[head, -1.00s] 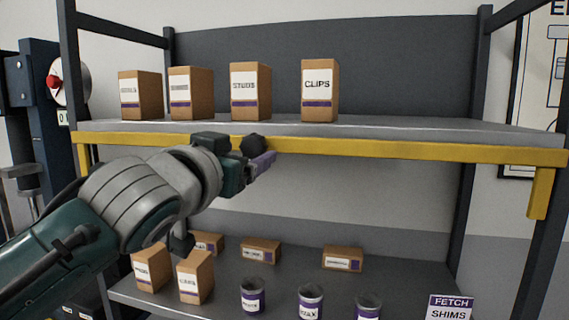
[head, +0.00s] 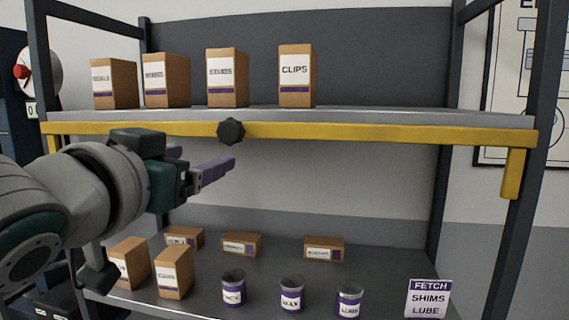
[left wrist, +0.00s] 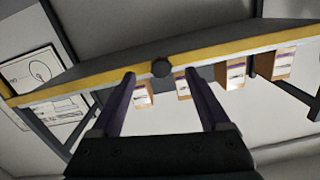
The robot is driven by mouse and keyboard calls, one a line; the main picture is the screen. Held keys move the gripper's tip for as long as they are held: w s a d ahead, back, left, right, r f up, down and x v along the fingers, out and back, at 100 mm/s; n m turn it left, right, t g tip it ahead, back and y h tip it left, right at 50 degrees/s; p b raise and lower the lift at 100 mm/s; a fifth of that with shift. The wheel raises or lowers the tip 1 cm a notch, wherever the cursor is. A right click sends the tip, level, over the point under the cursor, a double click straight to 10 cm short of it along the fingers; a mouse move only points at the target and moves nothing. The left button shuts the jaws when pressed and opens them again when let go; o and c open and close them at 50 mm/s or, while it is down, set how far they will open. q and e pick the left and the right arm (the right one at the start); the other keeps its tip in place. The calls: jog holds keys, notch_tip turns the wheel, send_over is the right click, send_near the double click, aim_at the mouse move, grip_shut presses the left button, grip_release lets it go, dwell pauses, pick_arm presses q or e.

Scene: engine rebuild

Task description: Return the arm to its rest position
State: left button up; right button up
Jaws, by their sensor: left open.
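My left gripper (head: 203,165) is in front of the shelf rack, below the yellow front rail (head: 330,131) of the upper shelf. Its purple fingers are apart and nothing is between them. In the left wrist view the open fingers (left wrist: 165,100) point toward the rail, with a dark round knob (left wrist: 162,68) beyond them. The knob also shows in the head view (head: 231,131) on the rail, apart from the fingertips. My left arm comes in from the left edge. My right gripper is in neither view.
Several cardboard boxes, one marked CLIPS (head: 297,77), stand on the upper shelf. The lower shelf (head: 400,262) holds more boxes, purple-labelled cans (head: 292,294) and a FETCH sign (head: 429,299). Dark uprights (head: 520,140) frame the rack. The space right of my gripper is clear.

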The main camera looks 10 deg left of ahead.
pick_arm(q)
jog(key=s+a+f+g+y, duration=0.1)
jog(key=s+f+g, duration=0.5)
jog(key=s+f, duration=0.65)
jog(key=s+f+g, duration=0.4)
jog(key=s+f, duration=0.1)
jog(key=s, duration=0.3)
jog(key=s+f+g, duration=0.4)
jog(key=s, duration=0.4)
notch_tip(320, 180, up, 13)
jog(key=p, duration=1.3)
jog(key=shift+s+h, duration=0.4)
jog(key=shift+s, duration=0.05)
jog(key=shift+d, duration=0.1)
